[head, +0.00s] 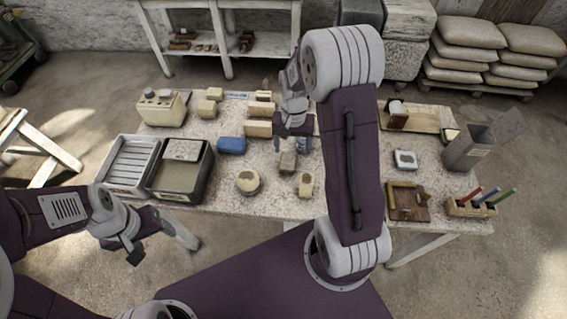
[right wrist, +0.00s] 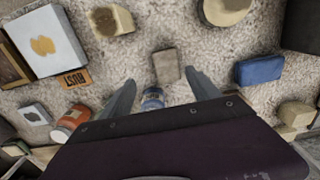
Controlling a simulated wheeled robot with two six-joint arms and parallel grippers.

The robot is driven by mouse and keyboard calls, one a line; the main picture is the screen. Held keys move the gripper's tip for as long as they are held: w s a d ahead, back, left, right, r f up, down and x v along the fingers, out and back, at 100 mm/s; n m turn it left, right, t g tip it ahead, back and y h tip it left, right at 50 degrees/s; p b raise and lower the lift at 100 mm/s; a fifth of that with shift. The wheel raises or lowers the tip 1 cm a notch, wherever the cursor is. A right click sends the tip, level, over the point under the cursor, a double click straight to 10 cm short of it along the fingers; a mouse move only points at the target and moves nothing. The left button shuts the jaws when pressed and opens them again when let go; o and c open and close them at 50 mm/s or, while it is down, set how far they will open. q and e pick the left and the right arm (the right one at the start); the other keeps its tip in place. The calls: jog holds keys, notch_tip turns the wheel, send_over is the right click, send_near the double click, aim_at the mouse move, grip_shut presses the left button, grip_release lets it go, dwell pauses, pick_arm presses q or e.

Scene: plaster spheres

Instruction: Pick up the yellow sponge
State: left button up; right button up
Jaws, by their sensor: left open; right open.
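No block stands out clearly as the yellow sponge. Several pale yellow-tan blocks lie on the speckled table, among them a long block (head: 258,129) left of my right gripper and a dark-stained block (head: 305,185) near the front edge. The stained block (right wrist: 112,20) also shows at the top of the right wrist view. My right gripper (head: 292,130) is open and empty above the table; its fingers (right wrist: 161,82) point toward a small grey-brown block (right wrist: 166,67), which seems to lie below them. My left gripper (head: 138,252) is open, off the table's front left.
A blue block (head: 231,145) lies left of my right gripper. A blue can (right wrist: 152,97) shows between its fingers. A round tan piece (head: 248,183) sits near the front edge. Grey bins (head: 206,176) stand at left. My right arm hides part of the table.

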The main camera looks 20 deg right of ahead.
aim_at(287, 163)
jog(key=f, duration=0.2)
jog(key=shift+a+f, duration=0.35)
jog(key=shift+f, duration=0.05)
jog(key=shift+w+a+f, duration=0.15)
jog(key=shift+w+f, duration=0.1)
jog(key=shift+f, duration=0.1)
jog(key=f, duration=0.5)
jog(key=shift+w+a+f, duration=0.1)
jog(key=shift+w, duration=0.1)
jog(key=c, duration=1.4)
